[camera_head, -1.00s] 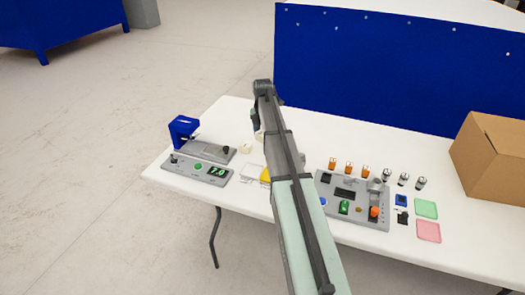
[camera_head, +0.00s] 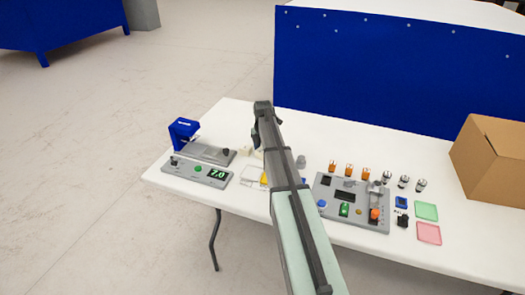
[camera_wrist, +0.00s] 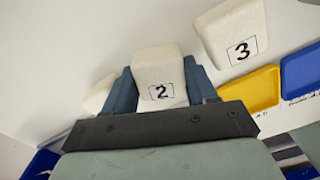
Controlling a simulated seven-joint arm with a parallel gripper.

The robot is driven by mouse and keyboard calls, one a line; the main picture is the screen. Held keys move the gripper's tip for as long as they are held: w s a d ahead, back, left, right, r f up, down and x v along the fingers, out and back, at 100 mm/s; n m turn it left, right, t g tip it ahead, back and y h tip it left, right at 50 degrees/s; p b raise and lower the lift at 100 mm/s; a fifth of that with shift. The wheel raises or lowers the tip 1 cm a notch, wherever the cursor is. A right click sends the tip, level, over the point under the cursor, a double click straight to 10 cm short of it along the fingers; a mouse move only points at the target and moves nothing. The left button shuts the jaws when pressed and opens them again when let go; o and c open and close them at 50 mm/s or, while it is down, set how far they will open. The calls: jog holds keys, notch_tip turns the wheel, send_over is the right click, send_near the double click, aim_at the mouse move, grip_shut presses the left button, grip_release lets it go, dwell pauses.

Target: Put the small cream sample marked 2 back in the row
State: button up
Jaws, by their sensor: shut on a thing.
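The small cream sample marked 2 (camera_wrist: 160,66) is between the two blue-grey fingers of my gripper (camera_wrist: 161,80) in the wrist view. The gripper is shut on it, with the number facing the camera. A cream sample marked 3 (camera_wrist: 232,34) stands to its right, apart from it. Another cream block (camera_wrist: 99,95) is at the left, partly hidden behind the left finger. In the head view my arm hides most of this area, and a small cream block (camera_head: 244,150) shows left of the gripper.
A yellow tray (camera_wrist: 262,88) and a blue tray (camera_wrist: 302,70) lie at the right. On the white table, a blue-and-grey device (camera_head: 185,131) stands left and a grey panel (camera_head: 350,205) right. Orange-topped cylinders (camera_head: 348,168) and a cardboard box (camera_head: 495,160) are farther right.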

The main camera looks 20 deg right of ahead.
jog(key=shift+f, duration=0.15)
jog(key=o, duration=0.7)
jog(key=shift+o, duration=0.2)
notch_tip(320, 180, up, 12)
jog(key=shift+r, duration=0.2)
